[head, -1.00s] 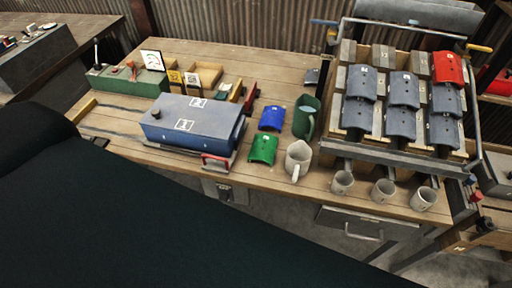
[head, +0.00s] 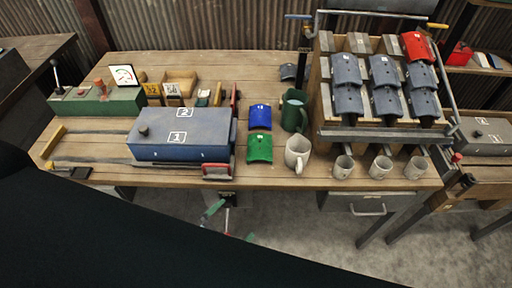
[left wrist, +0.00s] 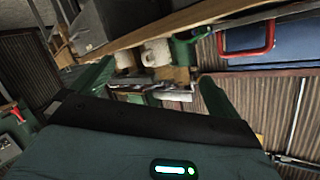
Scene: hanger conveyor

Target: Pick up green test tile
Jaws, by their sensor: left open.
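The green test tile (head: 259,149) lies on the wooden table just in front of the blue tile (head: 260,117), between the blue box and the white jug. My left gripper (head: 232,222) shows in the head view as two green fingertips below the table's front edge, apart and with nothing between them. It is in front of and a little left of the tile, not touching it. In the left wrist view, the open green fingers (left wrist: 155,86) stand wide apart. I cannot make out the green tile there. My right gripper is not in view.
The blue box (head: 180,134) with a red handle (head: 217,171) stands left of the tile. The white jug (head: 298,152) and green jug (head: 293,111) stand right. Several mugs line the front edge below the tile rack (head: 322,105). A large dark shape covers the lower left.

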